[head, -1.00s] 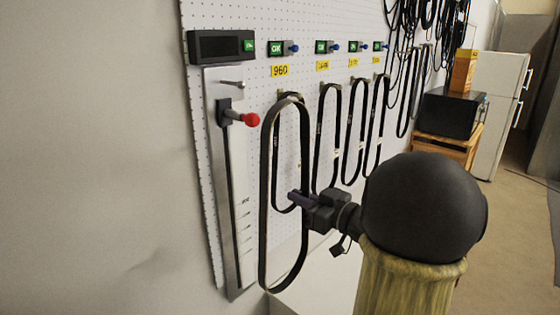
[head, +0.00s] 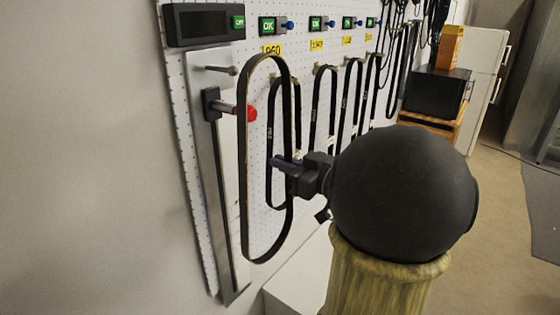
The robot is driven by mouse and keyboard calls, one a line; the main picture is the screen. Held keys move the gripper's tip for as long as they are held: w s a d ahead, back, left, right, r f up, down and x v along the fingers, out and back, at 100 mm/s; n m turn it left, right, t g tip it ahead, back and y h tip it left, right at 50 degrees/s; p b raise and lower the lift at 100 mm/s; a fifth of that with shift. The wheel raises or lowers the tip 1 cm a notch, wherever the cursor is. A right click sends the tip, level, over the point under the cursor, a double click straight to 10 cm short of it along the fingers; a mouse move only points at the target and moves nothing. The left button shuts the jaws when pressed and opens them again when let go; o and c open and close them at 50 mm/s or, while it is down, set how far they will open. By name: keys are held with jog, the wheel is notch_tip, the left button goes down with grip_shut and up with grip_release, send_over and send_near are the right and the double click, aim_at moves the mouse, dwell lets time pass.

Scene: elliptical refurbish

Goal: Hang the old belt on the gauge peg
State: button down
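The old belt (head: 244,190) is a thin dark loop, hanging upright and long in front of the gauge. My gripper (head: 287,165) is shut on its right strand, about mid-height. The gauge (head: 212,150) is a tall metal plate with a scale on the left of the pegboard. Its short metal gauge peg (head: 222,69) sticks out near the top, left of the belt's top bend and apart from it in the picture. Below it a slider with a red knob (head: 252,114) sticks out; the belt's left strand crosses in front of it. The depth between belt and peg is hard to tell.
A dark display box (head: 203,25) sits above the gauge. Several other belts (head: 316,120) hang to the right under green OK boxes and yellow labels. A black microwave-like box (head: 436,92) stands on a wooden stand farther right. Blank wall lies to the left.

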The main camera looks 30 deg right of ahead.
jog(key=f+b+x, duration=0.2)
jog(key=x, duration=0.9)
jog(key=shift+f+b, duration=0.3)
jog(key=shift+b, duration=0.05)
dwell(1.5)
jog(key=shift+f, duration=0.15)
dwell(0.3)
jog(key=c, duration=1.5)
grip_release()
jog(key=shift+d, duration=0.1)
jog(key=shift+c, duration=0.2)
